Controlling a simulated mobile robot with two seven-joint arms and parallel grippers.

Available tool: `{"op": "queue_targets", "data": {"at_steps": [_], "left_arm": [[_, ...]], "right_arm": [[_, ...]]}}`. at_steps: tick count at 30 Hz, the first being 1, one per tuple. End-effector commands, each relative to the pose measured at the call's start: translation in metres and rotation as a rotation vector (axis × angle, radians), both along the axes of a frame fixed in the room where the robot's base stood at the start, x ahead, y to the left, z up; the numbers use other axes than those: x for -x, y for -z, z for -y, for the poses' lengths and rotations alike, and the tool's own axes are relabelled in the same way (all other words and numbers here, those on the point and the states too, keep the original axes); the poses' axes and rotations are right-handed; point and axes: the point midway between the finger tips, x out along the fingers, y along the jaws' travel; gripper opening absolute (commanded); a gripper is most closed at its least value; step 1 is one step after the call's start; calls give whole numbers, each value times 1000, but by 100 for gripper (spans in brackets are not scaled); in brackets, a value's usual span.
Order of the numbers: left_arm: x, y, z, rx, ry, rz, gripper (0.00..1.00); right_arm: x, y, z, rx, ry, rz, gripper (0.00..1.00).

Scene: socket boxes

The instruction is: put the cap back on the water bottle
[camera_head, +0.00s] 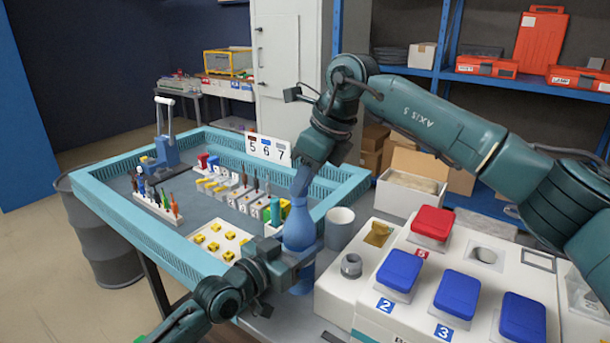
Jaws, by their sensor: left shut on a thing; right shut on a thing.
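The blue water bottle (299,229) stands upright at the right edge of the blue-framed table. My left gripper (292,262) is shut on its lower body, coming from the left. My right gripper (301,180) reaches down from above, its fingers at the bottle's neck. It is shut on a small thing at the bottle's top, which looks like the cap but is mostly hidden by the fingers. I cannot tell whether the cap touches the bottle's mouth.
A white cup (339,228) stands just right of the bottle. A white machine with blue and red socket boxes (399,271) fills the right front. The blue-framed tray table (130,228) holds tools, several yellow parts and a number sign (268,148). A drum (103,240) stands at left.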

Motion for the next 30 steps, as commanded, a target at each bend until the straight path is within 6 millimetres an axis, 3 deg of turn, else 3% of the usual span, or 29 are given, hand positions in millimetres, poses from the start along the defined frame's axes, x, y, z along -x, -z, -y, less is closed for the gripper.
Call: {"op": "queue_targets", "data": {"at_steps": [25,26,30], "left_arm": [[0,0,0,-1,0,-1,15],[0,0,0,-1,0,-1,0],[0,0,0,-1,0,-1,0]], "right_arm": [[0,12,0,1,-1,-1,7],[0,12,0,0,-1,0,7],[1,11,-1,4,49,-1,7]]}}
